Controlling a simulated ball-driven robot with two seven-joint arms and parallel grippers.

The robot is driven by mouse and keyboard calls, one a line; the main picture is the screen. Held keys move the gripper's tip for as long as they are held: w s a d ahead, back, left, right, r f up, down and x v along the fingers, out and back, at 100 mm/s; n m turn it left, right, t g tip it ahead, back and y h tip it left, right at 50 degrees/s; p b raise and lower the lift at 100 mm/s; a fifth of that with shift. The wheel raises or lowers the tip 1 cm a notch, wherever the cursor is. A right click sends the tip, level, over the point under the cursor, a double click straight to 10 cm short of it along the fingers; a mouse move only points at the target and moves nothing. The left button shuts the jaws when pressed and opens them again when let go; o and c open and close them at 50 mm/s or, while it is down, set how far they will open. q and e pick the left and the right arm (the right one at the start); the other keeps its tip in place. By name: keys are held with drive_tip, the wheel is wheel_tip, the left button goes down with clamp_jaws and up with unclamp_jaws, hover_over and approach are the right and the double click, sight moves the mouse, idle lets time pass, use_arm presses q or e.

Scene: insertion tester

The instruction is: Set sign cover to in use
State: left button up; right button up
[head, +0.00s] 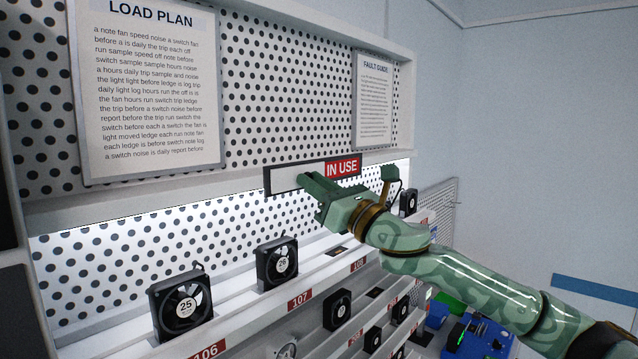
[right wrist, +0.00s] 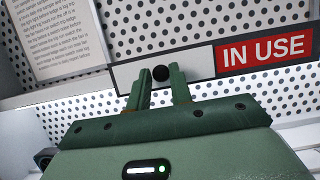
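The sign (head: 342,167) is a dark-framed strip below the pegboard, with a red "IN USE" panel showing at its right end. The sign cover (head: 287,182) is a plain whitish plate over the left part of the strip; it also shows in the right wrist view (right wrist: 201,62). My right gripper (head: 308,181) is at the cover. My left gripper is not in view.
A "LOAD PLAN" sheet (head: 150,90) and a "FAULT GUIDE" sheet (head: 373,100) hang on the pegboard above. Below, sloping shelves hold several black fans, such as fan 25 (head: 182,306) and fan 26 (head: 277,263). Blue items (head: 480,338) stand at the lower right.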

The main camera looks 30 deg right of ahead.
drive_tip(key=shift+o, duration=1.4)
drive_tip(key=shift+s+a, duration=0.15)
drive_tip(key=shift+a, duration=0.15)
drive_tip(key=shift+d, duration=0.1)
drive_tip(key=b+v, duration=1.3)
drive_tip(key=v, duration=0.3)
drive_tip(key=shift+s+f, duration=0.1)
